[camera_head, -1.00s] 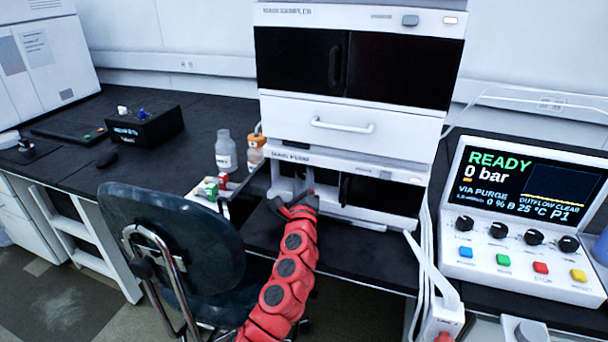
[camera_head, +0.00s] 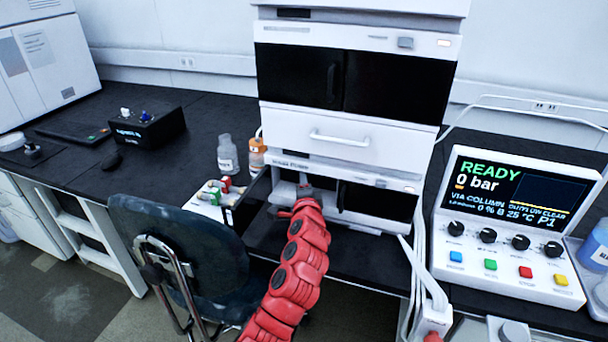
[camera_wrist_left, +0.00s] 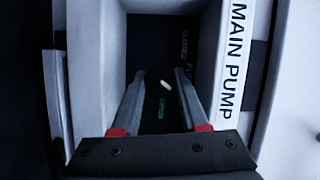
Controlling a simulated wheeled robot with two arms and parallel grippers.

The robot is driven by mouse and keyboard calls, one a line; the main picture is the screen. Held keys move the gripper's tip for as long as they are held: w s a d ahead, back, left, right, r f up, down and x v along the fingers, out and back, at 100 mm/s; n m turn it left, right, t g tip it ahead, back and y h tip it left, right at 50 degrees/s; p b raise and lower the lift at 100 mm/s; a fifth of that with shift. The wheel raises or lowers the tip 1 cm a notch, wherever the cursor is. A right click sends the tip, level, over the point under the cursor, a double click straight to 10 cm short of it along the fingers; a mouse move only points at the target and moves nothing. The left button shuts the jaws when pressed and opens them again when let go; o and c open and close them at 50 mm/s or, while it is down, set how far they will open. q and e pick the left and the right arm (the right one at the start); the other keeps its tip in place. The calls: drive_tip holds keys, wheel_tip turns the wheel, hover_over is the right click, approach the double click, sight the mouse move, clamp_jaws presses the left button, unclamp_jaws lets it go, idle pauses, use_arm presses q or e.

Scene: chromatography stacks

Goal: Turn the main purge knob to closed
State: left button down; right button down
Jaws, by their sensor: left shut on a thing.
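The main pump module (camera_head: 330,163) is the lowest white unit of the stack. Its open left bay is partly hidden by my arm in the head view. In the left wrist view, "MAIN PUMP" is printed beside the recess. My left gripper (camera_head: 303,188) reaches into that bay. Its two fingers are shut on the dark purge knob (camera_wrist_left: 166,85), which shows mainly as a short, slightly slanted white mark between the fingertips. A green label, apparently "OPEN", lies below the mark; dim lettering stands at upper right. My right gripper is not in view.
The control screen (camera_head: 525,190) reads READY, 0 bar, VIA COLUMN. A chair (camera_head: 180,245) stands left of my arm. Bottles (camera_head: 228,155) and a small valve tray (camera_head: 205,208) are beside the stack. White tubing (camera_head: 425,270) hangs right of the stack.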

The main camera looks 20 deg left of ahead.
use_arm(q)
drive_tip(key=n+g+h+p, duration=0.1)
drive_tip(key=n+p, duration=0.1)
drive_tip(key=n, duration=0.1)
drive_tip(key=shift+r, duration=0.15)
drive_tip(key=shift+a+n+g+h+p, duration=0.1)
drive_tip(key=shift+n+g+h+p, duration=0.5)
drive_tip(key=shift+n, duration=0.8)
drive_tip(key=c, duration=0.7)
unclamp_jaws()
drive_tip(key=shift+s, duration=0.1)
